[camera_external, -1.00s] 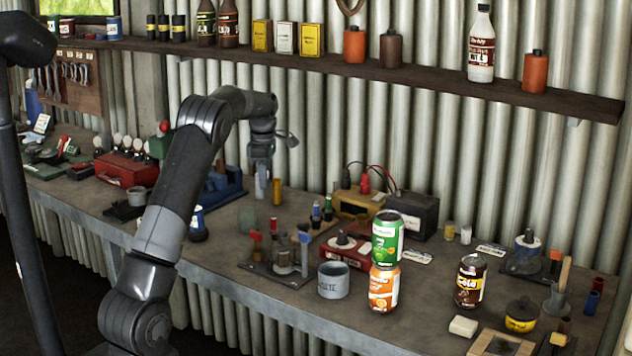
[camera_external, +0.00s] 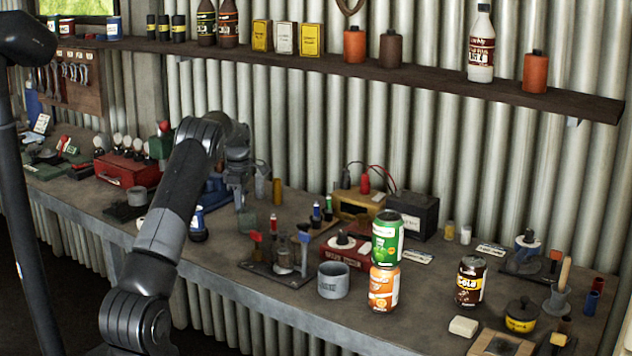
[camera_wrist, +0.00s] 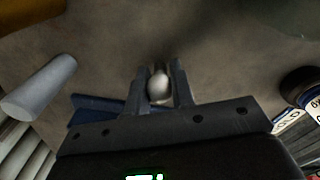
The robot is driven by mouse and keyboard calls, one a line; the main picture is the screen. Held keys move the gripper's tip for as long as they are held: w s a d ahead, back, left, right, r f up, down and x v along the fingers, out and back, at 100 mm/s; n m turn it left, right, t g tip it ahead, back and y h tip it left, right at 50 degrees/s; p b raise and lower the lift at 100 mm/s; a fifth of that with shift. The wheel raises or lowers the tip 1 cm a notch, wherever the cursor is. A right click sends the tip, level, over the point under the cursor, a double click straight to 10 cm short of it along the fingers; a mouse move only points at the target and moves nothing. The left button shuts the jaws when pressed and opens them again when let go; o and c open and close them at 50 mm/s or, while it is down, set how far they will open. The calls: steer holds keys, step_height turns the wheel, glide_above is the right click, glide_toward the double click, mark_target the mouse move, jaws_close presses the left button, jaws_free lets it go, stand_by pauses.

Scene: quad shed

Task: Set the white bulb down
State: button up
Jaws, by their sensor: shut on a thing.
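The white bulb (camera_wrist: 158,87) shows in the wrist view between the two fingers of my gripper (camera_wrist: 160,78). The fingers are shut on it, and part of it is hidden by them. Grey-brown bench top lies beyond the fingertips. In the external view my gripper (camera_external: 241,203) is low over the left-middle part of the workbench (camera_external: 215,262), behind my forearm. The bulb cannot be made out there, and I cannot tell whether it touches the bench.
A pale cylinder (camera_wrist: 40,88) lies left of my gripper in the wrist view. A mustard cylinder (camera_external: 277,191) stands right of my gripper. A blue-and-white container (camera_external: 198,224) stands to its left. A tool stand (camera_external: 283,262) is nearer the front. Some bare bench lies between them.

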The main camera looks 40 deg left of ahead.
steer(key=shift+f, duration=0.2)
steer(key=o, duration=0.8)
steer(key=shift+c, duration=0.2)
steer(key=shift+r, duration=0.1)
step_height(320, 180, up, 12)
steer(key=shift+r, duration=0.1)
steer(key=shift+d, duration=0.1)
